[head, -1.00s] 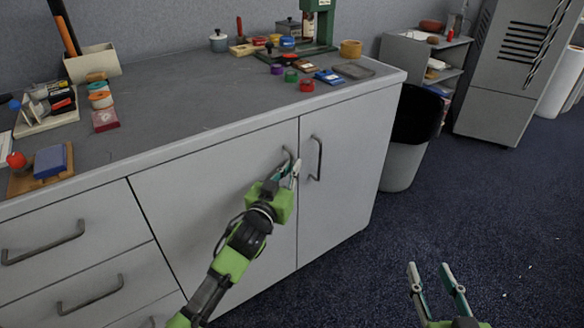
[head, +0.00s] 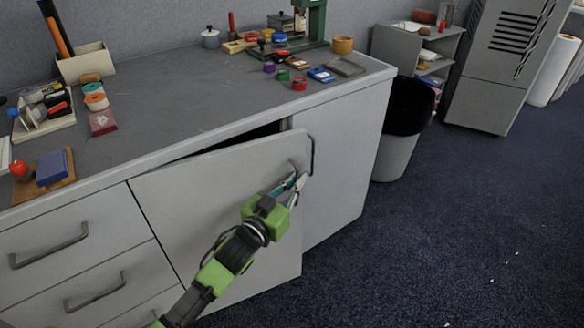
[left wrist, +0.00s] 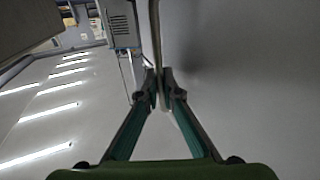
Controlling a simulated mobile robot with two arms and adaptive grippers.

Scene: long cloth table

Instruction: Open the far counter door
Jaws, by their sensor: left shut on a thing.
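The grey counter (head: 230,85) has two doors side by side. The left door (head: 215,190), beside the drawers, stands ajar, with a dark gap along its top edge. My left gripper (head: 295,182) is shut on the left door's handle (head: 291,166). The left wrist view shows the fingertips (left wrist: 160,82) closed around the handle bar (left wrist: 155,45), with the door panel (left wrist: 240,80) filling the right side. My right gripper is out of view.
Drawers (head: 60,262) lie left of the open door. A black-lined bin (head: 400,140) stands at the counter's right end, with a shelf unit (head: 425,50) and a grey cabinet (head: 497,70) beyond. Small items cover parts of the countertop.

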